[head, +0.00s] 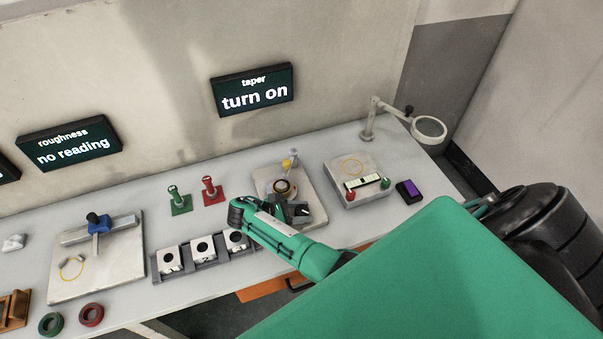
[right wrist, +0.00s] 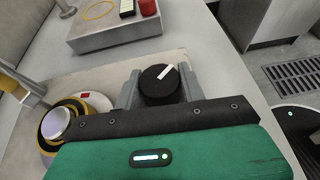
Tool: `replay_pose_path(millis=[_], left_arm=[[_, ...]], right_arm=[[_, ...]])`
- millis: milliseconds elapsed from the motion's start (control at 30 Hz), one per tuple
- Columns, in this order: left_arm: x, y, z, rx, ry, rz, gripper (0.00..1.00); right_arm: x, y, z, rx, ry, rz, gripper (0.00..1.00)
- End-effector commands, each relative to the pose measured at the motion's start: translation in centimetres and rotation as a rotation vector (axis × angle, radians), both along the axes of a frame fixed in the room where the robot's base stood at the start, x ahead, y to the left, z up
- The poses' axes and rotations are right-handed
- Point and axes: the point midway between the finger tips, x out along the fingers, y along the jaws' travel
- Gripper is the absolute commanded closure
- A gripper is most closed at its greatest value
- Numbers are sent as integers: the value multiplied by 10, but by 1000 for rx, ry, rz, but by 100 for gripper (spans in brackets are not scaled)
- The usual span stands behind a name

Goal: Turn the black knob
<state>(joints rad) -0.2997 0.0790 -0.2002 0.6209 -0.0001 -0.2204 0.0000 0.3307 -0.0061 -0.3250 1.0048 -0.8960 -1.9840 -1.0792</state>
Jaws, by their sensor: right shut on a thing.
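The black knob (right wrist: 160,86) sits between the two grey fingers of my right gripper (right wrist: 160,80) in the right wrist view. A white mark on its top slants toward the upper right. My right gripper is shut on it, with a finger on each side. In the head view the right gripper (head: 291,211) is over the front of a pale plate (head: 313,211), and the knob is hard to make out there. A dark, yellow-ringed round part (head: 283,187) is beside the gripper. My left gripper is not in view.
The taper display (head: 253,90) reads "turn on"; the roughness display (head: 69,143) reads "no reading". A box (head: 352,170) with red and green buttons and a magnifier lamp (head: 429,128) stand to the right. A rack (head: 185,270) of white blocks stands left of the plate.

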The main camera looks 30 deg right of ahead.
Motion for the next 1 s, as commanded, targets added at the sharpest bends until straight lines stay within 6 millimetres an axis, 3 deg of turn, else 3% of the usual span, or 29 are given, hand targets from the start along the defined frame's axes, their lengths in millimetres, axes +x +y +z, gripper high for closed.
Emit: replay_pose_path(millis=[400,967,1000], left_arm=[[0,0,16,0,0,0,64],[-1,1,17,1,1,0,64],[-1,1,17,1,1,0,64]], right_arm=[[-1,-1,0,0,3,-180,82],[-1,-1,-1,-1,1,-206,82],[-1,-1,-1,-1,1,-205,54]])
